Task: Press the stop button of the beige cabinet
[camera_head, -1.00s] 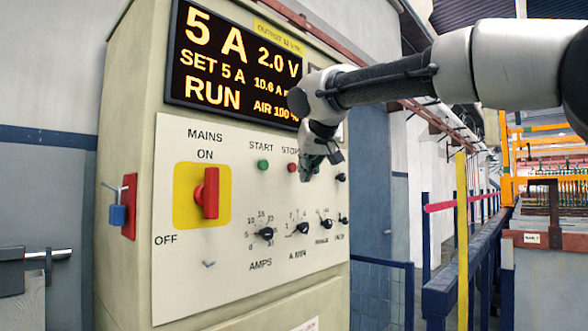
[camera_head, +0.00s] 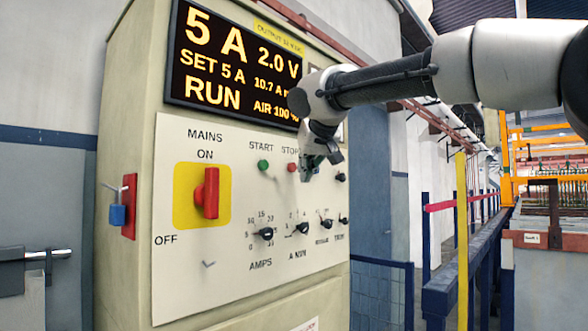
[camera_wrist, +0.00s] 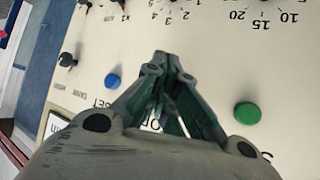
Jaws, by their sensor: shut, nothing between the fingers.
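The beige cabinet (camera_head: 130,215) stands at the left in the head view, with a pale control panel. Its red stop button (camera_head: 292,167) sits under the STOP label, right of the green start button (camera_head: 263,165). My gripper (camera_head: 306,176) is shut and empty, just right of the stop button in the picture; the gap to the panel is hard to judge. In the wrist view my shut fingers (camera_wrist: 162,62) point over the panel, between the green button (camera_wrist: 247,113) and a blue button (camera_wrist: 112,81). The red button is hidden there. The display (camera_head: 235,62) reads RUN.
A red mains switch (camera_head: 208,193) on a yellow plate is at the panel's left, and several black knobs (camera_head: 266,233) are below the buttons. A blue padlock (camera_head: 117,215) hangs on the cabinet's side. Blue railings (camera_head: 470,262) and a yellow post (camera_head: 461,235) stand to the right.

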